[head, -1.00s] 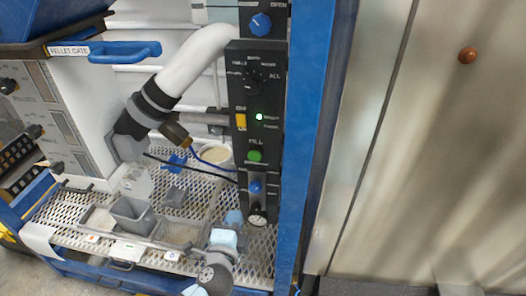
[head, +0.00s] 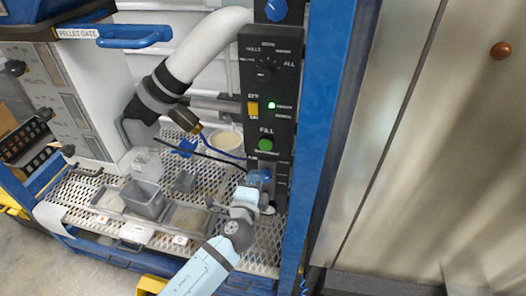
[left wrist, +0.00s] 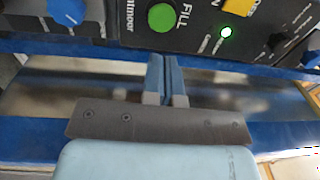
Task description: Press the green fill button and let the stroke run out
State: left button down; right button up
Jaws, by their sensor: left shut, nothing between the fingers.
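The green fill button (head: 265,144) is on the black control panel (head: 284,105), under the label FILL. It also shows in the left wrist view (left wrist: 162,17), near the top edge. My left gripper (head: 258,178) is shut and empty, just below the button in the head view, over the blue knob area of the panel. In the left wrist view its blue fingertips (left wrist: 166,62) are together and point toward the panel, below the button and apart from it in the picture. My right gripper is not in view.
A lit green lamp (head: 271,105) and a yellow switch (head: 252,108) sit above the button. A white pipe (head: 207,45) runs to a nozzle over the perforated deck (head: 255,235). Grey bins (head: 144,199) stand on the deck. A blue post (head: 326,130) borders the panel's right.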

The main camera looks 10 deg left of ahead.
aim_at(265, 147)
pick_arm(q)
jog(key=w, duration=0.6)
jog(key=w+p, duration=0.1)
jog(key=w, duration=0.2)
jog(key=shift+w+r, duration=0.1)
jog(key=shift+r, duration=0.15)
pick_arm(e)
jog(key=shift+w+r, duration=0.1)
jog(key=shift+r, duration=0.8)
